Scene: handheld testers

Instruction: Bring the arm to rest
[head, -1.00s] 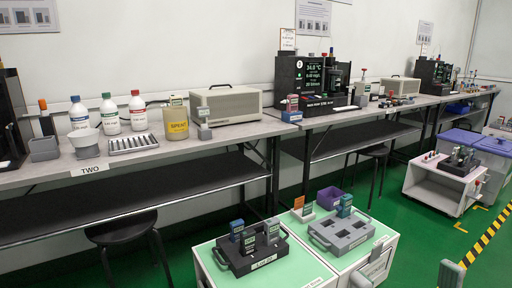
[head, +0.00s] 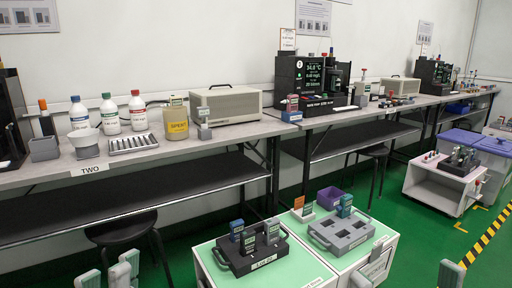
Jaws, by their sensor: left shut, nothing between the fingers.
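My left gripper (head: 125,268) shows at the bottom left edge of the head view, in front of the lower shelf and stool. Its grey finger parts point up. It is shut with nothing held, and its lower part is cut off by the frame. Grey parts of my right gripper (head: 375,268) show at the bottom right, in front of the white cart. Most of it is below the frame, and I cannot tell how far its fingers are apart.
A long grey bench (head: 230,133) runs along the wall with bottles and instruments. A green-topped cart (head: 310,262) carries a black tray (head: 234,264) with handheld testers and a grey tray (head: 318,227). A black stool (head: 120,230) stands left.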

